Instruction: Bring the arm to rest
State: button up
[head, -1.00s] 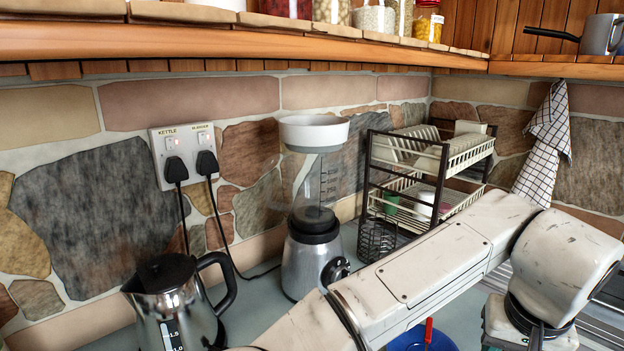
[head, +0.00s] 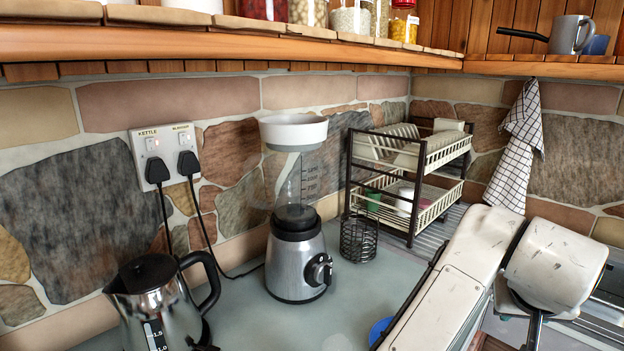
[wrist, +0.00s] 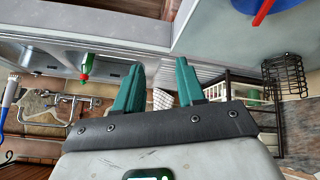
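My gripper (wrist: 158,88) shows in the wrist view as two teal fingers standing apart. It is open, with nothing between them; a checked towel (wrist: 163,99) shows through the gap in the background. In the head view the gripper is out of sight. There, my pale, scuffed arm crosses the lower right, bent at a rounded joint, its lower end cut off by the bottom edge.
A blender (head: 298,258) and a kettle (head: 155,300) stand on the counter. A dish rack (head: 412,160) and wire holder (head: 359,238) stand behind my arm. A blue bowl (head: 378,331) is partly hidden by it. A wooden shelf (head: 250,40) with jars runs above.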

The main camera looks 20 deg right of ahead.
notch_tip(320, 180, down, 7)
jog(key=w+a+n+t, duration=0.1)
jog(key=w+n+t, duration=0.1)
jog(key=n, duration=0.3)
jog(key=s+a+f+n+g+y, duration=0.2)
jog(key=s+a+f+y, duration=0.1)
jog(key=s+a+f, duration=0.4)
jog(key=s+a+f+n+g+y, duration=0.1)
jog(key=s+a+f, duration=0.7)
jog(key=f, duration=0.8)
jog(key=a+n+y, duration=0.1)
jog(key=a+y, duration=0.1)
jog(key=a, duration=0.1)
jog(key=shift+s+f+g, duration=0.2)
jog(key=shift+g, duration=0.2)
jog(key=shift+a, duration=0.1)
